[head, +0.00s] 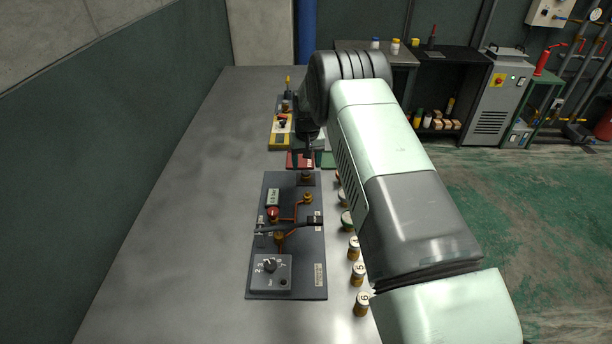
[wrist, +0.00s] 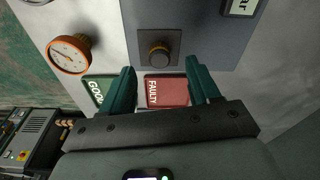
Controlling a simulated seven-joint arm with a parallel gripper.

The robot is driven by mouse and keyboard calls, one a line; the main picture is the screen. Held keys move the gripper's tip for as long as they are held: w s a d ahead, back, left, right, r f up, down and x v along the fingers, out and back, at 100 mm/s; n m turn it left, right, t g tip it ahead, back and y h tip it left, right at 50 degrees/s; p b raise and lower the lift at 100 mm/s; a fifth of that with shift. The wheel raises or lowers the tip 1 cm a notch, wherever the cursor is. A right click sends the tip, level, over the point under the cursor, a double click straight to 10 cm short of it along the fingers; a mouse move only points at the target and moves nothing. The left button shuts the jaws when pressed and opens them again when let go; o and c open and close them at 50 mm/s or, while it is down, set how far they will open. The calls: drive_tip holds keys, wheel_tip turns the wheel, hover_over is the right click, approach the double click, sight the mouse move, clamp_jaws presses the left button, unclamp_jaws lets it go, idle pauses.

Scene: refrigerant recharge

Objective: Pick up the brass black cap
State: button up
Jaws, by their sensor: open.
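The brass black cap (wrist: 160,52) shows in the wrist view as a round dark knob with a brass-coloured ring. It sits on a dark square plate at the end of the grey panel. In the head view the cap (head: 307,177) is small, at the panel's far right corner. My gripper (wrist: 160,68) is open and empty, with its green fingers apart. In the wrist view the cap lies ahead of the gap between the fingertips, apart from both. In the head view my gripper (head: 309,153) is above and just beyond the cap, partly hidden by my arm.
A red FAULTY pad (wrist: 166,91) and a green GOOD pad (wrist: 99,88) lie beside the panel's end. An orange-rimmed gauge (wrist: 68,53) stands near the cap. The panel (head: 305,275) carries copper pipes and a dial. Several numbered jars (head: 357,273) line its right side. Bare table lies left.

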sight(306, 172)
drive_tip(key=f, duration=0.2)
drive_tip(key=w+f, duration=0.1)
drive_tip(key=f, duration=0.1)
drive_tip(key=shift+f, duration=0.2)
